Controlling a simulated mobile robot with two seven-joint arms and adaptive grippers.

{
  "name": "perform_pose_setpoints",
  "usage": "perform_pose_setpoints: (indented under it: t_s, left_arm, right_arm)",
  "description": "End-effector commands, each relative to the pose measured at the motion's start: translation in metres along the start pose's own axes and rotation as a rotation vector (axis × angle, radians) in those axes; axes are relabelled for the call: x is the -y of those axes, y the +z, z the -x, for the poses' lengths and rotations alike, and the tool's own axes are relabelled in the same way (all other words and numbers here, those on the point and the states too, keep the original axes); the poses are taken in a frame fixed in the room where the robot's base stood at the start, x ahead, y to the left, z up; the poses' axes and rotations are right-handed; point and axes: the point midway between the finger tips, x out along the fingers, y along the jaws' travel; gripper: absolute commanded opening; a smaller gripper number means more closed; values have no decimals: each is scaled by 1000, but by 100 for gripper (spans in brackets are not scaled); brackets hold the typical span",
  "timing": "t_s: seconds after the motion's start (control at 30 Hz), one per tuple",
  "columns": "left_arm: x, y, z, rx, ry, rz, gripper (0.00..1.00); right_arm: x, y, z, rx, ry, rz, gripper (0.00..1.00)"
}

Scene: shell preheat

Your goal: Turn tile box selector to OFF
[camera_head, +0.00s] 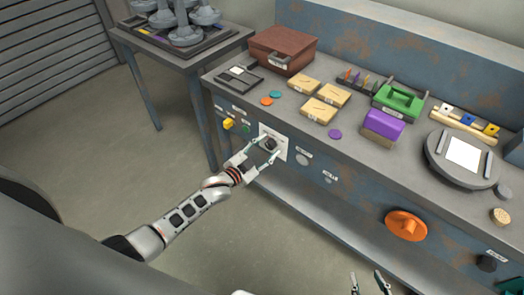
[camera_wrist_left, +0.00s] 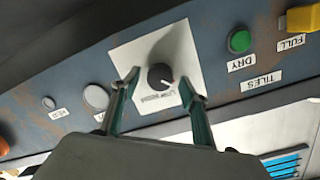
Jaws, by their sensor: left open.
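The selector is a dark round knob (camera_head: 270,144) on a white plate (camera_head: 281,150) on the bench's front panel. In the left wrist view the knob (camera_wrist_left: 160,76) has a pale pointer mark, and the lettering beside it is too small to read. My left gripper (camera_head: 265,153) is open, its two green fingers (camera_wrist_left: 160,85) on either side of the knob. I cannot tell whether they touch it. My right gripper (camera_head: 371,284) shows only its fingertips at the bottom edge of the head view, apart from each other.
A green button (camera_wrist_left: 239,41) labelled DRY and a yellow control (camera_wrist_left: 302,19) labelled FULL sit beside the plate. A white round control (camera_wrist_left: 96,97) is on its other side. Boxes and trays fill the bench top.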

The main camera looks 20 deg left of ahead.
Motion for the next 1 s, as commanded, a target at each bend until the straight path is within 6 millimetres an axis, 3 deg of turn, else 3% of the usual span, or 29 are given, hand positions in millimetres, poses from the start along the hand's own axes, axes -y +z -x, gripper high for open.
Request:
perform_pose_setpoints:
  t_s: [0.17, 0.6, 0.8, 1.0]
  left_arm:
    - [-1, 2, 18, 2, 1, -1, 45]
    - [0, 1, 99, 2, 1, 1, 45]
    - [0, 0, 116, 1, 0, 1, 45]
    - [1, 0, 119, 0, -1, 1, 45]
  right_arm:
    - [1, 0, 0, 0, -2, -2, 40]
    - [2, 0, 1, 1, -3, -3, 40]
    - [2, 0, 1, 1, -3, -3, 40]
    - [2, 0, 1, 1, -3, -4, 40]
